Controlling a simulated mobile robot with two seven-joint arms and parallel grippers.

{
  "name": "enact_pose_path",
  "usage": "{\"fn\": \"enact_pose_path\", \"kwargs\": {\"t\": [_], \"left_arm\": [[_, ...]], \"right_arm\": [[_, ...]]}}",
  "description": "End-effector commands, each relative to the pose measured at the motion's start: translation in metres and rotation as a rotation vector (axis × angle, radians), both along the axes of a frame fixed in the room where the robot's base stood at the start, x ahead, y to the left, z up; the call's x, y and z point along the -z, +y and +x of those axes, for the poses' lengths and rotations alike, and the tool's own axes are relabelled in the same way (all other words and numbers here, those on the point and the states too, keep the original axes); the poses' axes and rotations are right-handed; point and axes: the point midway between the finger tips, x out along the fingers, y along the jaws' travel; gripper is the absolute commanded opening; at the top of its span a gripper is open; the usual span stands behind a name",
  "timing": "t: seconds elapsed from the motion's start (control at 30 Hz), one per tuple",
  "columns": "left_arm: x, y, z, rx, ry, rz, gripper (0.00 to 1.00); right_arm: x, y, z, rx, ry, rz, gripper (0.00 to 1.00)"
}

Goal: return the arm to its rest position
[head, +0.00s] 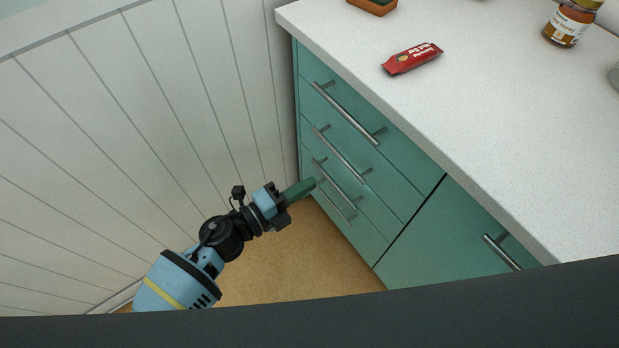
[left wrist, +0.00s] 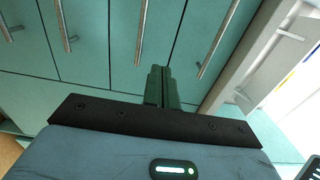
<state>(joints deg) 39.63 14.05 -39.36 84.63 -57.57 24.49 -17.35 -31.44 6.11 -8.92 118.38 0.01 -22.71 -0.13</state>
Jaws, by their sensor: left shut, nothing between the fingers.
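My left gripper (head: 312,183) reaches in from the lower left in the head view, in front of the teal drawers. Its dark green fingers are shut together with nothing between them. In the left wrist view the closed fingers (left wrist: 158,84) point toward the drawer fronts and their metal handles. In the head view the fingertips overlap the handle area of a lower drawer; I cannot tell whether they touch it. The drawers (head: 345,155) all look closed. My right gripper is in neither view.
A white speckled countertop (head: 480,120) tops the drawers. On it are a red snack bar packet (head: 412,58), a honey jar (head: 568,24) and part of an orange-brown container (head: 374,5). A panelled wall (head: 130,120) stands at the left. Wooden floor (head: 300,262) shows below.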

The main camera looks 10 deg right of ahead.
Motion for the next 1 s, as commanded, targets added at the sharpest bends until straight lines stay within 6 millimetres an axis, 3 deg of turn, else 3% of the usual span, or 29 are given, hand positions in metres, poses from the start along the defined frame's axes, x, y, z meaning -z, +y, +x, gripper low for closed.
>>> {"fn": "enact_pose_path", "kwargs": {"t": [0.3, 0.47, 0.77, 1.0], "left_arm": [[0.001, 0.000, -0.001, -0.005, 0.008, -0.006, 0.00], [0.011, 0.010, -0.015, -0.088, 0.123, -0.089, 0.00], [0.063, 0.073, -0.081, -0.469, 0.623, -0.397, 0.00], [0.112, 0.135, -0.166, -0.803, 1.035, -0.596, 0.00]], "right_arm": [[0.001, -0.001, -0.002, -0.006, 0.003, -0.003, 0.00], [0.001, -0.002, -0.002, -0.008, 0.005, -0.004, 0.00], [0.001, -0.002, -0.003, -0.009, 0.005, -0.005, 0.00], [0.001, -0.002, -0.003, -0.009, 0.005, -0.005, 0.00]]}}
